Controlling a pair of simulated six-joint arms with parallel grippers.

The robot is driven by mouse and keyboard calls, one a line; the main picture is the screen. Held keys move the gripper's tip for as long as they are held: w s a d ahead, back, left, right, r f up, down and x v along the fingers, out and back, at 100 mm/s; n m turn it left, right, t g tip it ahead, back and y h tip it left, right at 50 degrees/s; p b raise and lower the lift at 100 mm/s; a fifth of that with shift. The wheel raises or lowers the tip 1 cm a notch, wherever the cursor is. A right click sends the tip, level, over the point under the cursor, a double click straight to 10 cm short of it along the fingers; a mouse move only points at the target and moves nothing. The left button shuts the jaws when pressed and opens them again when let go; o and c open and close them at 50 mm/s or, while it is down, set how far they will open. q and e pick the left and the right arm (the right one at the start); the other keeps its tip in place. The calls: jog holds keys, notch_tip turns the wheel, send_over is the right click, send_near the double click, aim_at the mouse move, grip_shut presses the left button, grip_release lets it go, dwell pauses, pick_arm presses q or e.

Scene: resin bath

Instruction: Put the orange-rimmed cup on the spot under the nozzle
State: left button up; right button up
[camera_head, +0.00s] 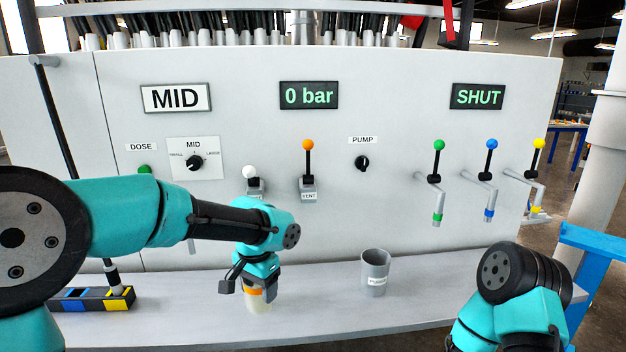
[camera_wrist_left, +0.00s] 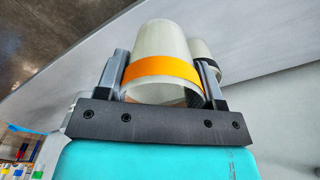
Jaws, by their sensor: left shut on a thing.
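The orange-rimmed cup (camera_wrist_left: 159,40) is pale, with an orange band, and sits between the two fingers of my left gripper (camera_wrist_left: 161,84). In the head view, my left gripper (camera_head: 257,286) points down with the cup (camera_head: 258,304) at or just above the grey ledge; I cannot tell if it touches. The dose nozzle and the spot under it are not clearly visible; my left arm covers part of the panel there. My right gripper is out of view; only my right arm shows at lower right.
A grey labelled cup (camera_head: 375,273) stands on the ledge (camera_head: 325,312) to the right. A blue-and-yellow holder (camera_head: 92,300) is at left. Taps with green (camera_head: 437,200), blue (camera_head: 489,195) and yellow (camera_head: 537,190) marks stick out at right. A dark-banded cup (camera_wrist_left: 206,55) shows in the wrist view.

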pick_arm(q)
jog(key=w+a+r+n, duration=0.1)
jog(key=a+r+n, duration=0.1)
jog(key=a+n, duration=0.4)
jog(key=a, duration=0.2)
jog(key=shift+w+a, duration=0.2)
jog(key=shift+a, duration=0.1)
